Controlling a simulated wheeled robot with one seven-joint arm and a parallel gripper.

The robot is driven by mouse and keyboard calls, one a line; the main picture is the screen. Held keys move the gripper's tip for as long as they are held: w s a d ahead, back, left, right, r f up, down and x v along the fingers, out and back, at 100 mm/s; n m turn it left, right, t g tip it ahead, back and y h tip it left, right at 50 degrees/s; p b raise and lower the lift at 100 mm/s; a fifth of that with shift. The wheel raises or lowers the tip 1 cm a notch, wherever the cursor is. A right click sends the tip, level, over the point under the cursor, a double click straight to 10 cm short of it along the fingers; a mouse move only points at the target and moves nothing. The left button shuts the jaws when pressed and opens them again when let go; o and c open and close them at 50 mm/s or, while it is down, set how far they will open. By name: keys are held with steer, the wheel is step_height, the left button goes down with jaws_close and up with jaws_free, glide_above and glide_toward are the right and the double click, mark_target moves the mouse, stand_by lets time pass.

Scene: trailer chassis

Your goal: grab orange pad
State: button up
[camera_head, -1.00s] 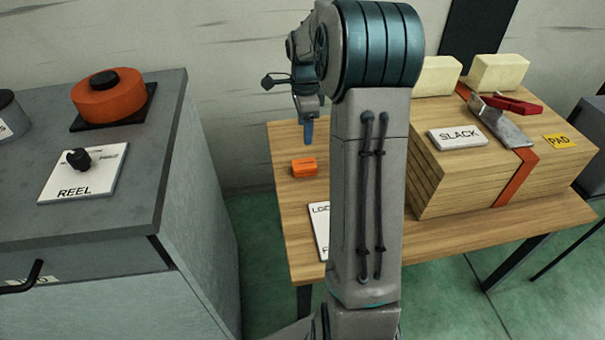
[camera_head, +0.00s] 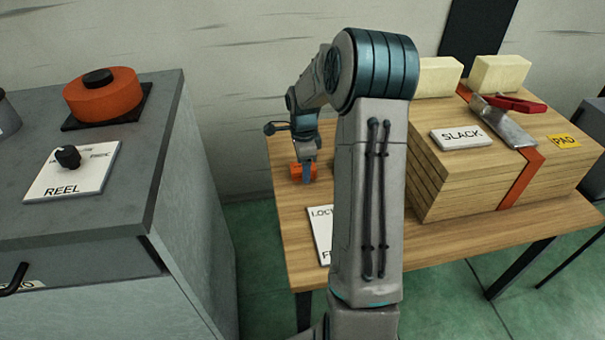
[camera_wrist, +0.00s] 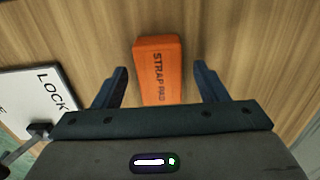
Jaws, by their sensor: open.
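The orange pad (camera_wrist: 158,62), marked "STRAP PAD", lies on the wooden table. In the wrist view it sits between and slightly beyond the two dark fingers of my gripper (camera_wrist: 160,85), with a gap on each side. My gripper is open and empty, pointing down. In the head view the orange pad (camera_head: 296,171) is at the left back of the table, partly hidden behind my gripper (camera_head: 307,181).
A white LOCK card (camera_wrist: 38,98) lies left of the pad in the wrist view. A plank stack (camera_head: 470,180) with an orange strap stands on the table's right. A grey cabinet (camera_head: 190,230) with a reel (camera_head: 103,97) stands at left.

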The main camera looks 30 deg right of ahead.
steer(key=shift+f, duration=0.45)
steer(key=c, duration=1.1)
steer(key=shift+r, duration=0.15)
